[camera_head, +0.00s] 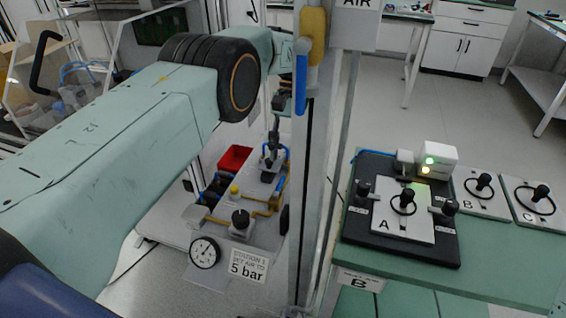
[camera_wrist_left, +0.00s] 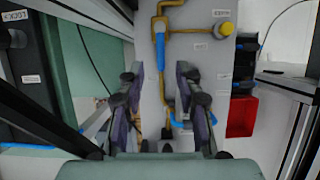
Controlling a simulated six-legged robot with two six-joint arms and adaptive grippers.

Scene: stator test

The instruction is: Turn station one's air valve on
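Station one's sloped panel shows in the head view with a "STATION 1 SET AIR TO 5 bar" label (camera_head: 248,265), a round gauge (camera_head: 204,252) and a black knob (camera_head: 240,221). Yellow pipes run over it. A blue handle (camera_wrist_left: 160,52) lies along a yellow pipe in the left wrist view, ahead of my fingers. My right gripper is not in view.
A post (camera_head: 307,200) with another blue handle (camera_head: 300,78) on a yellow pipe stands close right of my left arm. A red bin (camera_head: 235,158) and yellow knob (camera_head: 234,189) are near the gripper. A green table (camera_head: 480,270) with fixtures stands right.

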